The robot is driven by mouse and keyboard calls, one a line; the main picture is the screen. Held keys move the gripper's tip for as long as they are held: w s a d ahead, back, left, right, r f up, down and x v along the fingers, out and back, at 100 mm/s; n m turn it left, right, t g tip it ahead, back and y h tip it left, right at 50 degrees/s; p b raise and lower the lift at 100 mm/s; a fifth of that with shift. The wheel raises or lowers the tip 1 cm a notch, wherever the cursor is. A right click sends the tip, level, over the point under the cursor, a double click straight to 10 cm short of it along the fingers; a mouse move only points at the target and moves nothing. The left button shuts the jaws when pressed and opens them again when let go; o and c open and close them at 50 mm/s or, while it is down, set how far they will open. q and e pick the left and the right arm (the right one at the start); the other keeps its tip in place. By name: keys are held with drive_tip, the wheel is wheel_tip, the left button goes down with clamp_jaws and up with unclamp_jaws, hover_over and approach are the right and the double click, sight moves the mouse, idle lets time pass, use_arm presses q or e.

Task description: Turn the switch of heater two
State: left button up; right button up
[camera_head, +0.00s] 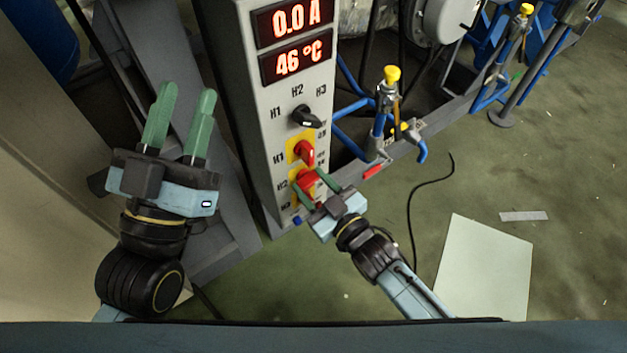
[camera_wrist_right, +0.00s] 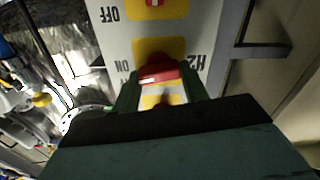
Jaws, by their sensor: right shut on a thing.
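The heater two switch (camera_head: 308,181) is a red knob on a yellow plate low on the grey control panel, beside the label H2. In the right wrist view the red knob (camera_wrist_right: 158,73) lies between my green fingertips, turned nearly crosswise with a slight tilt. My right gripper (camera_head: 318,184) is shut on this knob. The red H1 switch (camera_head: 305,152) sits just above it. Below, another yellow plate with a red knob is mostly hidden by my gripper. My left gripper (camera_head: 178,124) is open and empty, left of the panel, fingers pointing up.
The control panel (camera_head: 252,110) shows 0.0 A and 46 °C. A black selector knob (camera_head: 306,117) sits above the switches. Blue pipes and a valve with a yellow cap (camera_head: 391,75) stand right of the panel. A black cable (camera_head: 414,205) lies on the open green floor.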

drive_tip(key=shift+r+n+p, duration=0.1)
drive_tip(key=shift+n+p, duration=0.2)
drive_tip(key=shift+n, duration=0.1)
drive_tip(key=n+p, duration=0.2)
drive_tip(key=n, duration=0.4)
drive_tip(key=shift+s, duration=0.1)
drive_tip(key=shift+f+n, duration=0.2)
drive_tip(key=shift+n, duration=0.5)
drive_tip(key=shift+a+n, duration=0.1)
drive_tip(key=shift+n, duration=0.8)
drive_tip(key=n, duration=0.2)
drive_tip(key=shift+f+n, duration=0.1)
drive_tip(key=shift+n, duration=1.4)
use_arm(q)
wheel_tip(320, 180, down, 9)
drive_tip(key=w+g+y, duration=0.2)
drive_tip(key=g, duration=0.4)
drive_tip(key=shift+a+g, duration=0.4)
use_arm(e)
drive_tip(key=shift+n, duration=0.5)
use_arm(q)
drive_tip(key=shift+w+r, duration=0.1)
drive_tip(key=shift+r, duration=0.05)
use_arm(e)
drive_tip(key=o, duration=1)
